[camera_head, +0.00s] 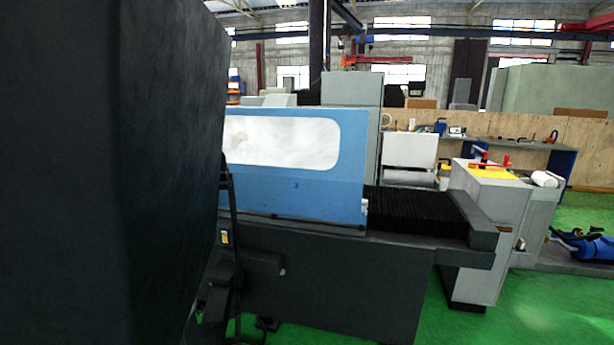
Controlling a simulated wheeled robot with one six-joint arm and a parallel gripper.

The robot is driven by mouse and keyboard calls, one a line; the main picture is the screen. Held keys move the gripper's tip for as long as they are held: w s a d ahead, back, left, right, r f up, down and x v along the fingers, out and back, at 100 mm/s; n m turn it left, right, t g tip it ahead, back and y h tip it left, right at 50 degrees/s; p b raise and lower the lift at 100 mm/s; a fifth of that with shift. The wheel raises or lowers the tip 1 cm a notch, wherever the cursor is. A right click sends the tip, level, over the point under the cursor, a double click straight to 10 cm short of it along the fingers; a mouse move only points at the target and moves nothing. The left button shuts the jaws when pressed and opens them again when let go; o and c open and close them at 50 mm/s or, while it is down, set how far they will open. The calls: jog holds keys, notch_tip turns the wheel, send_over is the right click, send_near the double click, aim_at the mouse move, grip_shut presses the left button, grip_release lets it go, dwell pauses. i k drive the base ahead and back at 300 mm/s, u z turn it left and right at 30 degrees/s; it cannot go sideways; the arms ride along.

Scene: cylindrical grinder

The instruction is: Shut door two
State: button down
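A blue sliding door (265,195) with a long pale window (280,140) stands on the dark grinder bed (340,285) in the middle of the view. A small dark number is printed on its lower part, too small to read surely. Its right edge ends beside a black ribbed bellows cover (415,212). Its left part is hidden behind a large dark panel (110,170) close to the camera. I cannot tell which door is door two, or whether this one is open. My gripper is not seen.
The dark panel fills the left third and blocks the view there. A pale cabinet (487,225) with a yellow top and red handles stands at the right. Blue equipment (585,245) lies at the far right. Green floor (545,310) is clear at the lower right.

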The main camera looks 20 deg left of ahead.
aim_at(331, 182)
jog(key=u, duration=0.6)
jog(key=i, duration=2.15)
jog(key=u, duration=0.3)
